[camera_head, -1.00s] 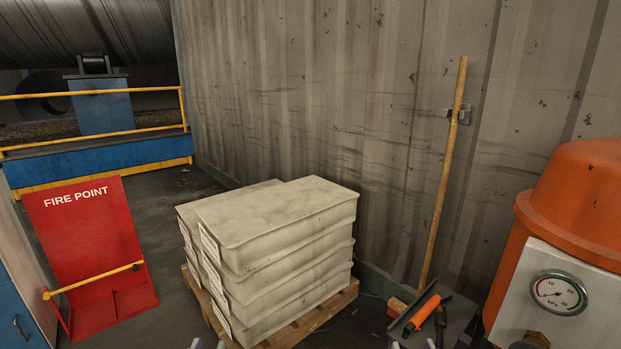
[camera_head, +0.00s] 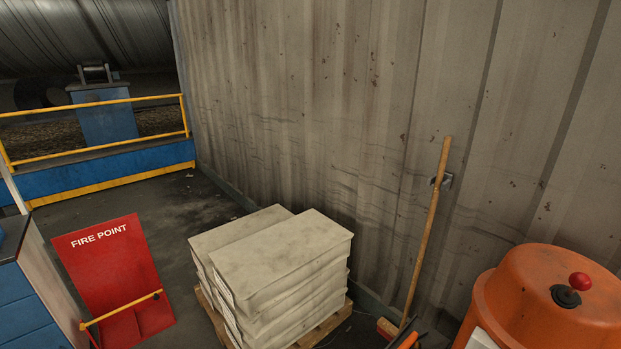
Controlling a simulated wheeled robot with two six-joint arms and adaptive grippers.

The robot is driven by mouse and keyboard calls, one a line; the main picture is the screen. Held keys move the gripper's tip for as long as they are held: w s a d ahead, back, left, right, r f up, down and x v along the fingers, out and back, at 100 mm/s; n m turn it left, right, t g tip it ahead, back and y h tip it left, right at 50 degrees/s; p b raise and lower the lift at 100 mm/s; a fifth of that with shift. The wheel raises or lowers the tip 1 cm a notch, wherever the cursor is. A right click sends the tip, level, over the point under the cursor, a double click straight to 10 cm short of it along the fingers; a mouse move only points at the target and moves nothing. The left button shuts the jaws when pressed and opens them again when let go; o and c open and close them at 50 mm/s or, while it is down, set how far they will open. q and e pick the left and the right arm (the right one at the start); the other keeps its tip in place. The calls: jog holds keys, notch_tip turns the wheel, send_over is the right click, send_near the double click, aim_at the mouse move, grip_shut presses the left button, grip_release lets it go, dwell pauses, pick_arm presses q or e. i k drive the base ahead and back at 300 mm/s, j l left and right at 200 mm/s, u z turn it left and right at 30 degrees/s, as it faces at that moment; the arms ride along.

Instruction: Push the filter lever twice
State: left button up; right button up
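An orange filter housing (camera_head: 545,300) stands at the lower right, cut off by the picture's edges. On its top is a small lever with a red ball knob (camera_head: 580,281) on a dark round base (camera_head: 566,296). A corner of a white panel (camera_head: 481,340) shows at the housing's lower left; no gauge is visible now. Neither of my grippers is in view.
A broom (camera_head: 429,225) leans on the corrugated wall (camera_head: 330,110). A red fire point stand (camera_head: 117,270) and blue cabinet (camera_head: 25,300) are at left. Open floor (camera_head: 120,205) lies behind them.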

aim_at(581, 281)
jog(key=z, duration=1.6)
